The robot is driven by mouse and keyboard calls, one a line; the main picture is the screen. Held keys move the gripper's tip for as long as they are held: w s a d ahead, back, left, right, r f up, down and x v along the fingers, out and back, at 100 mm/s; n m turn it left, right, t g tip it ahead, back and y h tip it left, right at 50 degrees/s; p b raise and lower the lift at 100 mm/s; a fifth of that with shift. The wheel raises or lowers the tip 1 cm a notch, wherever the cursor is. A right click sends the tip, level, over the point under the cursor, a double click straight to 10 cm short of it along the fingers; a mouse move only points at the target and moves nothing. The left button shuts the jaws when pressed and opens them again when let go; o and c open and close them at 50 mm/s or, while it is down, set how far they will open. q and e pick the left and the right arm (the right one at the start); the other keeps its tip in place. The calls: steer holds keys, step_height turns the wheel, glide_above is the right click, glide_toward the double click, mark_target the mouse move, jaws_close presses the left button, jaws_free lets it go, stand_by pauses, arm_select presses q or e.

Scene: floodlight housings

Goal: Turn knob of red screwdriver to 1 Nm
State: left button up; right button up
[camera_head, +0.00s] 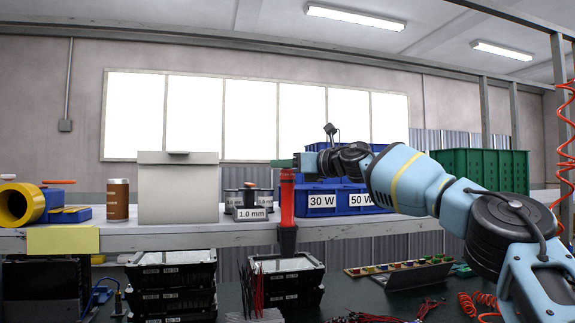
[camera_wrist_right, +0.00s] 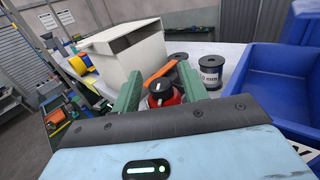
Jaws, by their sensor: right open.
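The red screwdriver (camera_head: 287,203) stands upright in a dark holder (camera_head: 287,240) at the front edge of the shelf. Its top also shows in the right wrist view (camera_wrist_right: 166,98), with a black knob (camera_wrist_right: 160,87) and an orange strip (camera_wrist_right: 160,73) near it. My right gripper (camera_head: 284,163) reaches in from the right at the height of the screwdriver's top. In the right wrist view its green fingers (camera_wrist_right: 159,80) are open, one on each side of the knob. I cannot tell whether they touch it. My left gripper is not in view.
A light grey box (camera_head: 178,190) stands left of the screwdriver. Wire spools (camera_head: 247,198) sit just behind it, and blue bins (camera_head: 322,200) marked 30 W and 50 W stand to the right. A brown can (camera_head: 118,200) and a yellow roll (camera_head: 18,205) are further left.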

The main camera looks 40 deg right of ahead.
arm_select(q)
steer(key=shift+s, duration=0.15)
arm_select(e)
steer(key=c, duration=0.4)
jaws_close()
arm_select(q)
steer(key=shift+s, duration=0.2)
arm_select(e)
steer(key=shift+a, duration=0.1)
